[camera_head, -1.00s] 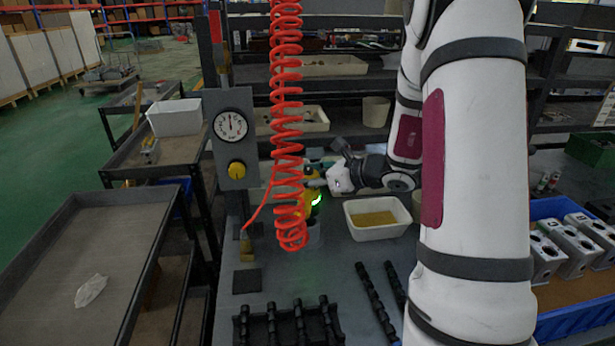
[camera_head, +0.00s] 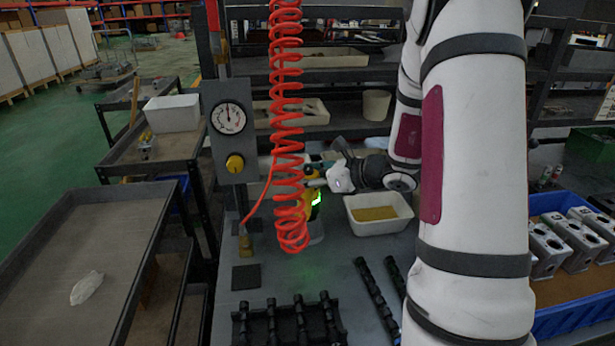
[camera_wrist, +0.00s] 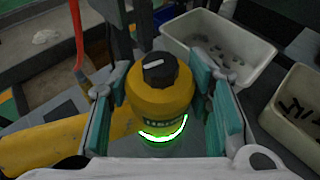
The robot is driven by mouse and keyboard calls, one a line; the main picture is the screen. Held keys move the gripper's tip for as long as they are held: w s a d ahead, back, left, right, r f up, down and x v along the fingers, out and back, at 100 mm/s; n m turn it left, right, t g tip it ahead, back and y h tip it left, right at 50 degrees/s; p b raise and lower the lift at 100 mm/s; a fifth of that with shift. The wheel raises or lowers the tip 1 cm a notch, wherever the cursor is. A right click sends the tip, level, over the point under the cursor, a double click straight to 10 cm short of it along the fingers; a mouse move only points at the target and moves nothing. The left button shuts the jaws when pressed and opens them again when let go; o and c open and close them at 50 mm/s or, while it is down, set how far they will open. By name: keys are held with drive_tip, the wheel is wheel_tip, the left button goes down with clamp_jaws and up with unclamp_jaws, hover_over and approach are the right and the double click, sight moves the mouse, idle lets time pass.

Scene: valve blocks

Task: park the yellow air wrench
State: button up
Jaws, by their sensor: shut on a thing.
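The yellow air wrench (camera_wrist: 160,103) is between the teal-padded fingers of my gripper (camera_wrist: 163,88) in the wrist view. Its black round cap points toward the camera, and a green ring glows on its body. A yellow section extends to the left. In the head view the wrench (camera_head: 313,199) shows behind the red coiled hose, which partly covers it. My gripper (camera_head: 322,184) reaches it from the right.
A white tray (camera_head: 372,226) with yellow contents stands just right of the wrench. A gauge panel (camera_head: 222,145) stands to the left. The red coiled hose (camera_head: 287,120) hangs in front. Black racks (camera_head: 290,322) lie at the front; a blue crate (camera_head: 575,314) is at right.

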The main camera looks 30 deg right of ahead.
drive_tip(key=shift+f+b, duration=0.7)
drive_tip(key=shift+f, duration=0.1)
idle(0.4)
drive_tip(key=o, duration=1.6)
drive_tip(key=shift+o, duration=0.2)
drive_tip(key=shift+s+f, duration=0.1)
drive_tip(key=shift+f, duration=0.05)
drive_tip(key=v, duration=1.2)
